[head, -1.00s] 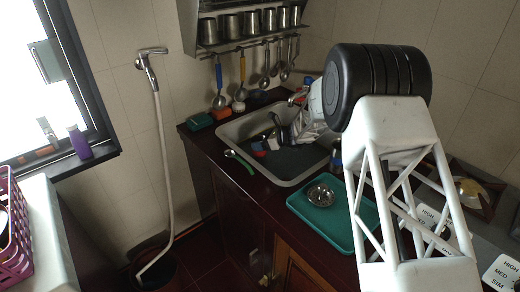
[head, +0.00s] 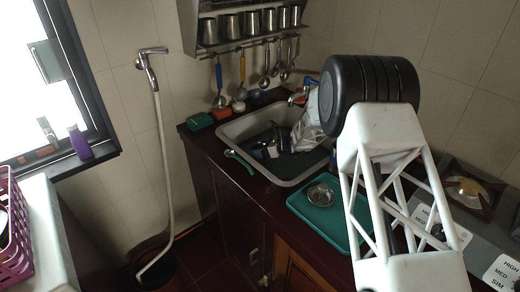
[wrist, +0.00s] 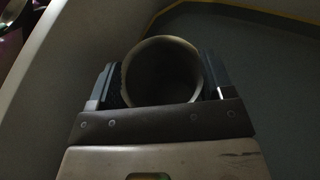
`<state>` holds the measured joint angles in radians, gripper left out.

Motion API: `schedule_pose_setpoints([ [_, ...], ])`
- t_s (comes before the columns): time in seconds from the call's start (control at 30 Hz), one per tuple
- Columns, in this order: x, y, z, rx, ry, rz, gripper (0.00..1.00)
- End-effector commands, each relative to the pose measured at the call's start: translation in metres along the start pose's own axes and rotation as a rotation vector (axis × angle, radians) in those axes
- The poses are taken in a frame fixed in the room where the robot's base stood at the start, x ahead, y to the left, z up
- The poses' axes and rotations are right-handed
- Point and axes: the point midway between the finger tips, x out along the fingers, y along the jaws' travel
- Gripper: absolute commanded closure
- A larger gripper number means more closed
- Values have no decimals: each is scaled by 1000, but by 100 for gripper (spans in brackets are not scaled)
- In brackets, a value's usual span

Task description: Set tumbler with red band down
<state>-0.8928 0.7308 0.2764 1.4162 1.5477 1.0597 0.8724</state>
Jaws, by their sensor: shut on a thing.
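My gripper (wrist: 162,82) is shut on a round, hollow tumbler (wrist: 161,72) in the wrist view. Its open mouth and dark inside face the camera, with one finger on each side. No red band shows on the part in view. The tumbler is too small and dark to make out there. I cannot tell whether its base touches the sink floor.
A teal tray (head: 326,222) with a metal bowl (head: 321,194) lies on the dark counter right of the sink. A green-handled utensil (head: 240,161) lies at the sink's front left edge. The sink's front floor looks clear.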

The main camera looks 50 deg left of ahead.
Motion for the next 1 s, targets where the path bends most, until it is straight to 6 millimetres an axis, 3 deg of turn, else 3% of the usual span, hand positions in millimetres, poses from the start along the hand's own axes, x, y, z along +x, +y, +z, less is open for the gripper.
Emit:
schedule_pose_setpoints([
  [0.03, 0, 0, 0, 0, 0, 0, 21],
  [0.17, 0, 0, 0, 0, 0, 0, 1],
  [0.2, 0, 0, 0, 0, 0, 0, 0],
  [0.53, -2, 0, 3, 0, 0, 0, 0],
  [1.0, -39, 0, 3, 1, 0, 0, 0],
])
